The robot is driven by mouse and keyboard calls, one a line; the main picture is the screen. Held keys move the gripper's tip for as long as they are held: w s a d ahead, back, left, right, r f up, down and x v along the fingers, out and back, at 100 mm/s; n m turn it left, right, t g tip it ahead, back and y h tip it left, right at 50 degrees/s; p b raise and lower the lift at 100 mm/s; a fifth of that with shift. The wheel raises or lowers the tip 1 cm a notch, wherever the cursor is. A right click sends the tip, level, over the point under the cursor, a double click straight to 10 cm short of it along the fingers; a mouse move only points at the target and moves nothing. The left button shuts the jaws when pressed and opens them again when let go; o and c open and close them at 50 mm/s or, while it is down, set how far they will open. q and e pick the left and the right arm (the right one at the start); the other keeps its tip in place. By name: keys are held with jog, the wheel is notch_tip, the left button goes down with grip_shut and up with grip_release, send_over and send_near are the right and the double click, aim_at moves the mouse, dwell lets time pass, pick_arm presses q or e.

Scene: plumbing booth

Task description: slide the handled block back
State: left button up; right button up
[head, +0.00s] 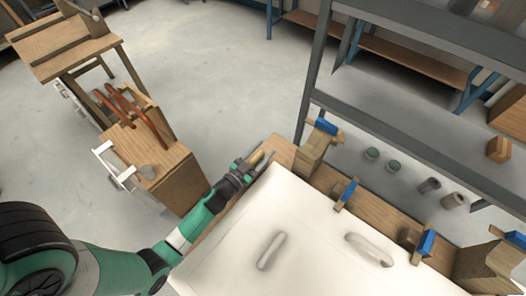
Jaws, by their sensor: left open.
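A large pale block (318,220) with two oblong handle shapes on its top, a left one (271,250) and a right one (369,249), fills the bottom middle of the head view. Its near edge runs out of the picture. My left gripper (262,160) is open at the block's far left corner, over the wooden table edge. Whether its fingers touch the block cannot be told. My right gripper is not in view.
Wooden pieces with blue parts, such as one at the back (313,148) and a smaller one (345,193), stand along the block's right side. A grey shelf rack (400,135) rises behind them. A wooden cabinet (165,165) stands at left, with open floor between.

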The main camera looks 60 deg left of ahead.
pick_arm(q)
jog(key=shift+w, duration=0.2)
grip_shut()
dwell(1.3)
